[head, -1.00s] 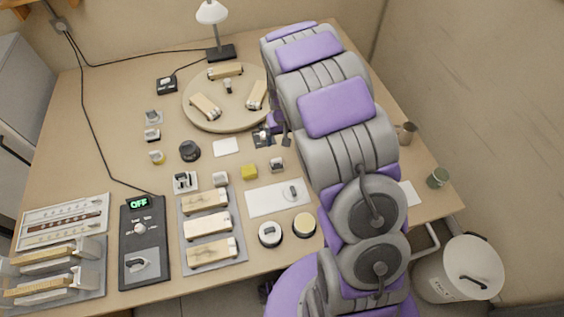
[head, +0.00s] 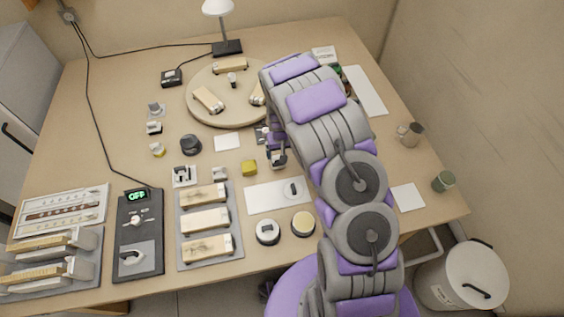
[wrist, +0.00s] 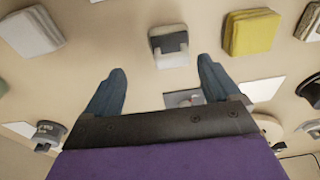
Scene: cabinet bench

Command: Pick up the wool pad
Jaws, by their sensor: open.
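My gripper (wrist: 160,68) is open and empty, its two blue fingers spread and pointing down at the bench. A small pale block with a dark grey top (wrist: 168,46) lies just beyond and between the fingertips, apart from them. A thick off-white pad (wrist: 30,32) lies farther left in the wrist view; in the head view my arm seems to cover it. A yellow pad (wrist: 250,32) lies to the right in the wrist view and left of my gripper in the head view (head: 249,167). I cannot tell for sure which is the wool pad; the off-white one looks most like it.
A white board (head: 265,198) lies in front of my gripper. A round wooden turntable (head: 205,112) with blocks stands behind. A grey tray (head: 209,264) with wooden blocks and a dark switch panel (head: 138,262) lie to the left. Two round jars stand near the front edge.

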